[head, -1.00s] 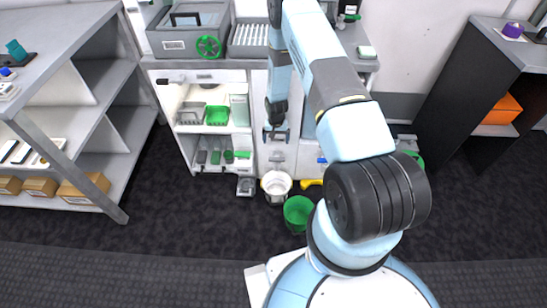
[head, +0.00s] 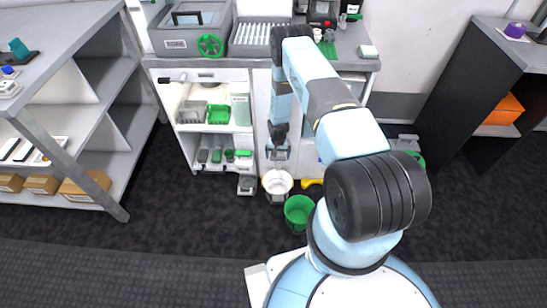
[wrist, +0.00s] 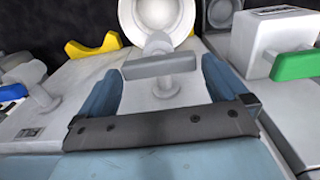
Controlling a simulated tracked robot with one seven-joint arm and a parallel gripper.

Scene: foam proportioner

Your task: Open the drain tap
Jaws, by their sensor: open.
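A grey tap (wrist: 160,66) with a flat bar handle on a round stem shows in the middle of the wrist view; it looks like the drain tap. Its bar lies crosswise. My gripper (wrist: 159,72) is open, with one blue finger on each side of the tap. I cannot tell whether either finger touches it. A white bucket (wrist: 158,12) is just beyond the tap. In the head view, my gripper (head: 278,152) points down in front of the cabinet, above the white bucket (head: 277,186). The tap is hidden there by my arm.
A green bucket (head: 299,213) stands on the floor, right of the white one. Shelves (head: 100,120) stand at left.

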